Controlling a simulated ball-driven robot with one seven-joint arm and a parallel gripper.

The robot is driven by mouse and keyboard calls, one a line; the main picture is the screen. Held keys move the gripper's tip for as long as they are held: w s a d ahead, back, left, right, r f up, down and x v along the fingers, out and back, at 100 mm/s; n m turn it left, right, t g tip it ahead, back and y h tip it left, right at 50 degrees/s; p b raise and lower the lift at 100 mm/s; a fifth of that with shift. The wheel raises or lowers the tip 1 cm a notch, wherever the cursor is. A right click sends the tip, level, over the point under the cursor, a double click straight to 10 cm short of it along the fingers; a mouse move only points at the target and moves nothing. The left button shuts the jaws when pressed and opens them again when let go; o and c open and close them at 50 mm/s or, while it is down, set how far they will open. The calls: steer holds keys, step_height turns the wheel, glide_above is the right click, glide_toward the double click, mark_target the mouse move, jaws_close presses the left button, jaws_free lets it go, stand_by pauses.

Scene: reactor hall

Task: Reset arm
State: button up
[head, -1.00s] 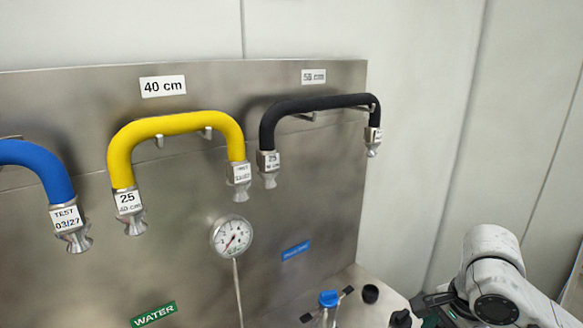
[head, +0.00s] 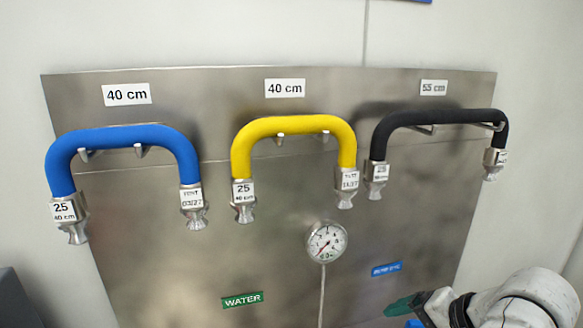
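My arm (head: 530,297) shows at the lower right of the head view, in front of the panel's lower right corner. Its end reaches left, where a dark green tip (head: 402,305) shows near the bottom edge. This looks like part of my gripper, but the fingers are too small and partly cut off, so I cannot tell whether they are open or shut. The tip appears below the blue label and apart from the hoses in the picture.
A steel panel (head: 270,190) carries a blue hose (head: 122,135), a yellow hose (head: 293,125) and a black hose (head: 440,118) on hooks. Below are a gauge (head: 326,242), a green WATER label (head: 242,299) and a blue label (head: 386,269). A dark object (head: 15,300) stands lower left.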

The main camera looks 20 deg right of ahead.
steer(key=s+a+f+n+g, duration=0.1)
steer(key=s+a+f+n, duration=0.2)
steer(key=a+f, duration=0.3)
steer(key=s+a+f+n+g, duration=0.1)
steer(key=s+a+f+n, duration=0.25)
steer(key=f, duration=0.45)
steer(key=s+f+n, duration=0.1)
steer(key=s+f, duration=0.1)
steer(key=s, duration=0.1)
steer(key=s+f+n+g, duration=0.1)
steer(key=s+f, duration=0.2)
steer(key=s+d+f+n+g+h, duration=0.1)
steer(key=s+f, duration=0.1)
steer(key=s, duration=0.1)
steer(key=shift+s+f, duration=0.1)
steer(key=shift+f, duration=0.1)
steer(key=s+d+f+n+g+h, duration=0.1)
steer(key=s+d+f+n+g, duration=0.1)
steer(key=s, duration=0.4)
steer(key=shift+s+d+f+n+h, duration=0.3)
steer(key=shift+d+f+n, duration=0.1)
steer(key=shift+d+n, duration=0.35)
